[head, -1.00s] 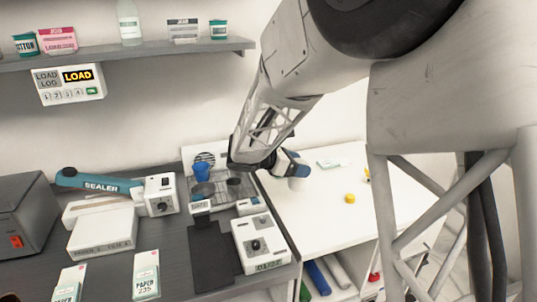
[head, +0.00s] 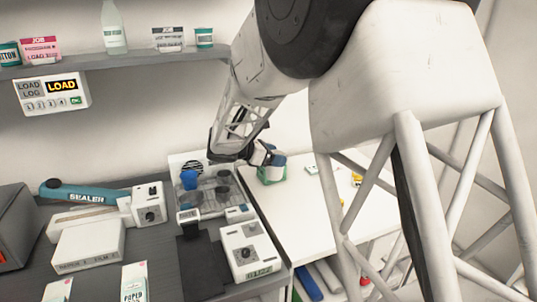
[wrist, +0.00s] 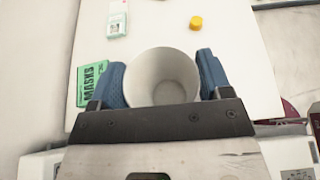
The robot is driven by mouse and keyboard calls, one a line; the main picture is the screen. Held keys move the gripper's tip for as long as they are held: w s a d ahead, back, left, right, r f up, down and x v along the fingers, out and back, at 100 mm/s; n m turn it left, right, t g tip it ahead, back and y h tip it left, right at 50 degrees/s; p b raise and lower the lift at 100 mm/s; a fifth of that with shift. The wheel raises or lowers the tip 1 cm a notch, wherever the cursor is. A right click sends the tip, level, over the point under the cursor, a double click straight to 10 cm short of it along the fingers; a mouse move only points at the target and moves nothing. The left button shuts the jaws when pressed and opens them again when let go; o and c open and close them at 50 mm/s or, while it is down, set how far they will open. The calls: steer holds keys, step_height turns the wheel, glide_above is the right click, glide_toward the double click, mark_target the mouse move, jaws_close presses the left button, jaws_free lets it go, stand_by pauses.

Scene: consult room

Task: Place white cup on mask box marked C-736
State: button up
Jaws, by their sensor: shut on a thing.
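The white cup (wrist: 162,82) is between the blue fingers of my gripper (wrist: 161,78), which is shut on it. I look into its open mouth in the wrist view. A green box printed MASKS (wrist: 91,88) lies on the white table left of the cup, partly hidden by the left finger; no C-736 mark is readable. In the head view, my gripper (head: 266,158) holds the cup at the green box (head: 274,181). I cannot tell whether cup and box touch.
A small white-and-green box (wrist: 117,22) and a yellow cap (wrist: 195,23) stand farther out on the white table (wrist: 235,45). A blue cup (head: 189,180) stands on a tray to the left. A sealer (head: 84,192) and white devices crowd the dark counter.

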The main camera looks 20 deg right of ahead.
steer(key=w+d+f, duration=0.1)
steer(key=w+d, duration=0.2)
steer(key=w, duration=1.1)
steer(key=shift+w+f, duration=0.2)
steer(key=shift+w, duration=0.1)
steer(key=shift+f, duration=1.75)
steer(key=shift+f, duration=0.15)
steer(key=o, duration=0.9)
steer(key=shift+r, duration=0.2)
steer(key=v, duration=1.2)
